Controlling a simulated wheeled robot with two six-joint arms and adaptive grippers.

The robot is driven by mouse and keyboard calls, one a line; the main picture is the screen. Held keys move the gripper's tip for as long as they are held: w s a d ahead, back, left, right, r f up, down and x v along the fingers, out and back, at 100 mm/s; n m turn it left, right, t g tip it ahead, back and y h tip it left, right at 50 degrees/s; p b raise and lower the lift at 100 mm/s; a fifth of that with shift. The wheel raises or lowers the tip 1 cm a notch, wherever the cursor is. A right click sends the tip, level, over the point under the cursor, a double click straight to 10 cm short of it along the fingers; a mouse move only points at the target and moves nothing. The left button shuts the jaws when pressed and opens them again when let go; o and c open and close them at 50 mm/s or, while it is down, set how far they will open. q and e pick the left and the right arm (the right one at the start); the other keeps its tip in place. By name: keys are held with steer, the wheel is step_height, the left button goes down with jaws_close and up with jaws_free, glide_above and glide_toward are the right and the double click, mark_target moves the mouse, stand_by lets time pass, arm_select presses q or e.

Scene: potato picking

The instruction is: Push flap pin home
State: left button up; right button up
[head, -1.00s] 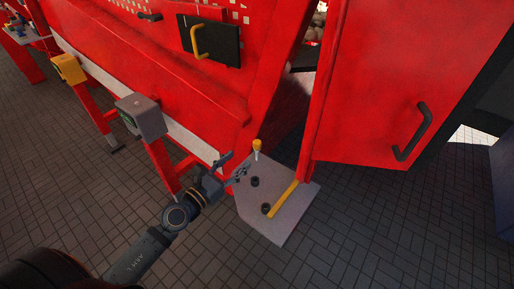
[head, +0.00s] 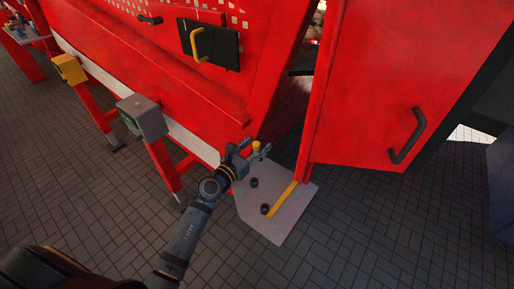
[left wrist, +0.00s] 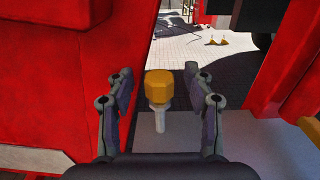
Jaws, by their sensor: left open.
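The flap pin has a yellow knob (head: 256,146) on a pale shank and stands upright near the far corner of a grey plate (head: 280,228). In the left wrist view the yellow knob (left wrist: 160,90) shows between my fingers, with the pale shank below it. My left gripper (head: 252,152) is open around the pin, one finger on each side. In the left wrist view my left gripper (left wrist: 158,98) shows gaps between both fingers and the knob. My right gripper is not in view.
A yellow lever (head: 283,199) and two black knobs (head: 254,182) sit on the plate. A red door with a black handle (head: 407,137) stands to the right. Red machine walls are close on the left. A grey box (head: 142,117) stands on a red post.

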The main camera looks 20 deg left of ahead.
arm_select(q)
steer(key=shift+s+a, duration=0.1)
steer(key=shift+c, duration=1.1)
jaws_close()
steer(key=shift+r, duration=0.15)
